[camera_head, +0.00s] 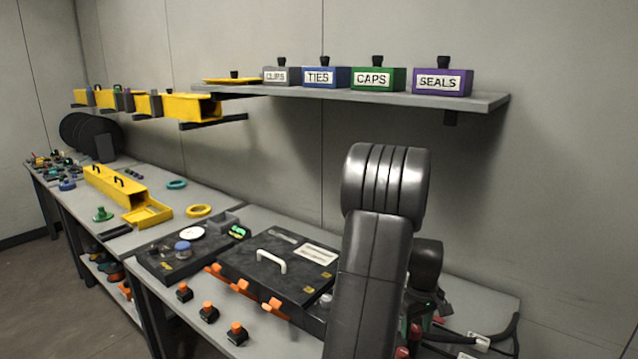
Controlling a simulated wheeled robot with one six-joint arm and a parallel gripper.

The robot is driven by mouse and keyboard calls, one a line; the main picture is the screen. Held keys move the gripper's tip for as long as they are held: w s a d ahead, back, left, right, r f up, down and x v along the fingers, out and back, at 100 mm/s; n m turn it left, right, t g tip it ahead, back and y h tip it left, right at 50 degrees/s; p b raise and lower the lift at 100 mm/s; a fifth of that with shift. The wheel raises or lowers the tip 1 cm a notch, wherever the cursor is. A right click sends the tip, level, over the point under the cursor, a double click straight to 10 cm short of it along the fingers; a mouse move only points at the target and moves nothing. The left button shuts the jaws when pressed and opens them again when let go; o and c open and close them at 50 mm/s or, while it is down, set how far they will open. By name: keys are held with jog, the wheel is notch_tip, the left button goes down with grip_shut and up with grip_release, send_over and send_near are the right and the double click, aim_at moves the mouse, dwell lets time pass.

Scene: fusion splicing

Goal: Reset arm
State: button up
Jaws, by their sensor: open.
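My own dark grey arm rises from the bottom edge right of centre, with a rounded elbow at its top. My gripper does not show; it is hidden behind the arm or out of frame. A black case (277,262) with a white handle lies on the near bench, partly covered by my arm. Several small black blocks with orange tops stand along the bench's front, one of them (237,333) close to my arm.
A wall shelf (480,101) holds labelled boxes, including a purple SEALS box (442,83) and a green CAPS box (377,80). Black cables (500,338) lie right of my arm.

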aim_at(415, 328)
jog(key=shift+r, duration=0.15)
notch_tip(415, 328, up, 13)
notch_tip(415, 328, down, 13)
jog(key=shift+r, duration=0.15)
jog(key=shift+f, duration=0.35)
jog(key=m, duration=0.5)
jog(key=shift+r+p, duration=0.1)
jog(key=shift+p, duration=0.2)
jog(key=m, duration=0.5)
jog(key=shift+m+p, duration=0.4)
jog(key=m+p, duration=0.1)
jog(key=m, duration=0.4)
jog(key=shift+g, duration=0.3)
jog(key=m+p, duration=0.2)
jog(key=m, duration=0.3)
jog(key=shift+d, duration=0.1)
